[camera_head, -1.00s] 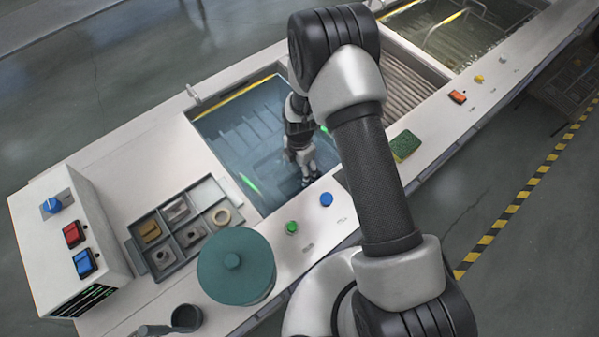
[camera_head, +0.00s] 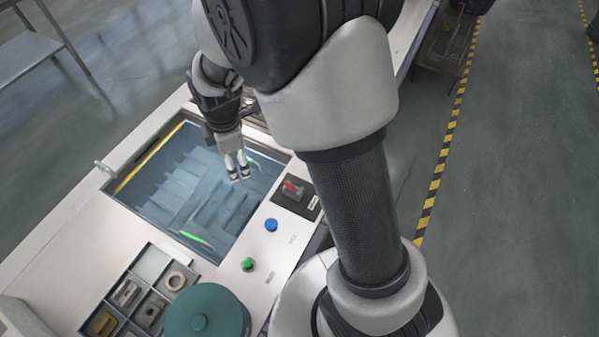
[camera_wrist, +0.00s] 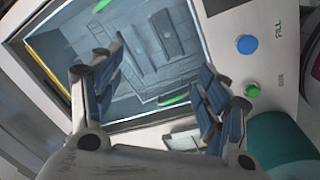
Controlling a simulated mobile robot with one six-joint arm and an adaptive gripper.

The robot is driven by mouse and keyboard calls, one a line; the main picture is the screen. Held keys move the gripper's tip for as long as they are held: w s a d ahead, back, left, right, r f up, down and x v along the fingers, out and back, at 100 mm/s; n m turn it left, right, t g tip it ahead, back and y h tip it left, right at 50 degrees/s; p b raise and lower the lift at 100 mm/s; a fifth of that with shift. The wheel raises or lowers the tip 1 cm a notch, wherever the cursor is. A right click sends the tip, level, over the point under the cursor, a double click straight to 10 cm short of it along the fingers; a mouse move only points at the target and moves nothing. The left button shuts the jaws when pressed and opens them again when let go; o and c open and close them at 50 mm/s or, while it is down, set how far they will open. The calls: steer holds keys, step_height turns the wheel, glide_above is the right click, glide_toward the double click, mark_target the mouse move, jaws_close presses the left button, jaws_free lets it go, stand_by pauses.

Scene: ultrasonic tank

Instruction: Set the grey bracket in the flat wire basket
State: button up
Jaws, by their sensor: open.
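My gripper (camera_head: 239,176) is open and empty, fingers pointing down over the right part of the water-filled tank (camera_head: 205,262). In the wrist view its two spread fingers (camera_wrist: 160,92) frame the tank, with nothing between them. A grey piece with a slot (camera_head: 126,293), possibly the bracket, lies in the compartment tray (camera_head: 133,268) at the lower left. Another grey piece (camera_head: 150,312) lies in a neighbouring compartment, so I cannot tell which is the bracket. Dark, blurred shapes show under the water. I cannot make out the flat wire basket.
A pale ring (camera_head: 175,281) and a tan piece (camera_head: 102,323) share the tray. A teal lidded pot (camera_head: 207,314) stands beside it. Green (camera_head: 248,264) and blue (camera_head: 271,225) knobs and a red switch (camera_head: 293,187) line the front deck. My arm hides much beyond the tank.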

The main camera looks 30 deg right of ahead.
steer(key=s+d+r+m+t, duration=0.1)
steer(key=s+d+r+m, duration=0.2)
steer(key=s+r+m, duration=0.5)
steer(key=s+d+r+m+t, duration=0.2)
steer(key=s+r+m, duration=0.7)
steer(key=s, duration=0.5)
steer(key=shift+s+d+r, duration=0.25)
steer(key=shift+d+r, duration=0.45)
steer(key=shift+c, duration=0.4)
